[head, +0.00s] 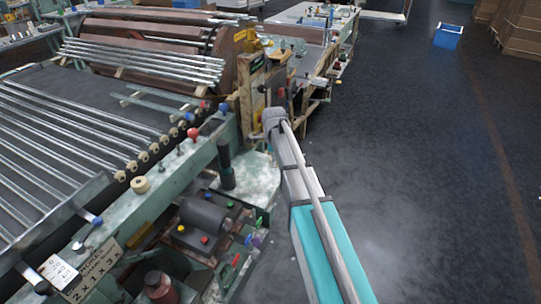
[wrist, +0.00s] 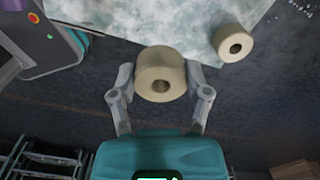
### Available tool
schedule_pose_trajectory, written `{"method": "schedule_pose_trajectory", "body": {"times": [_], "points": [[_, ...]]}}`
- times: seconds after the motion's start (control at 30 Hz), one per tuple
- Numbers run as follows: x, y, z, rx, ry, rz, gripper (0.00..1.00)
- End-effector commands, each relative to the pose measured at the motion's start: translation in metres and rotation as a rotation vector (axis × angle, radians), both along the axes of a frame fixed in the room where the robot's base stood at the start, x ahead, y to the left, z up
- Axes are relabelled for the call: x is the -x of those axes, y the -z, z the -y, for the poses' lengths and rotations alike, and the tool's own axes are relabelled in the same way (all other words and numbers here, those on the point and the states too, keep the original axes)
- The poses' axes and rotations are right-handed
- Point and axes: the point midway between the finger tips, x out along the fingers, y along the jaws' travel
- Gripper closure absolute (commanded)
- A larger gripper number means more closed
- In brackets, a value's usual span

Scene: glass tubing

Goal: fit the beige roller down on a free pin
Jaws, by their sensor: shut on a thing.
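My gripper (wrist: 160,80) is shut on a beige roller (wrist: 160,68) in the wrist view, one finger on each side of it. The roller is short and thick, with a dark round hole facing the camera. In the head view my arm's grey wrist hides the gripper and the held roller. A second beige roller (wrist: 234,43) with a hole stands apart to the right in the wrist view, by the edge of a pale surface. A beige roller (head: 140,184) also sits on the green machine rail in the head view.
The green rail carries a red knob (head: 193,135) and several small coloured knobs. A dark upright cylinder (head: 226,165) stands on a pale green plate (head: 257,178) left of my arm. Glass tubes (head: 60,150) lie at left. Dark floor (head: 420,170) is open at right.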

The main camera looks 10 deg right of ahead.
Motion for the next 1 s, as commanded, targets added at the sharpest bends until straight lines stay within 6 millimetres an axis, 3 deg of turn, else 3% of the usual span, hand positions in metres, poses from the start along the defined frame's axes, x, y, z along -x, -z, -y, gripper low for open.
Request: {"method": "schedule_pose_trajectory", "body": {"times": [0.1,0.3,0.5,0.7,1.0], "points": [[0.015,-0.021,0.001,0.0,0.0,0.0,0.82],[0.06,-0.036,0.002,0.0,0.0,0.0,0.82],[0.085,-0.047,0.004,0.0,0.0,0.0,0.82],[0.098,-0.051,0.004,0.0,0.0,0.0,0.82],[0.1,-0.052,0.004,0.0,0.0,0.0,0.82]]}}
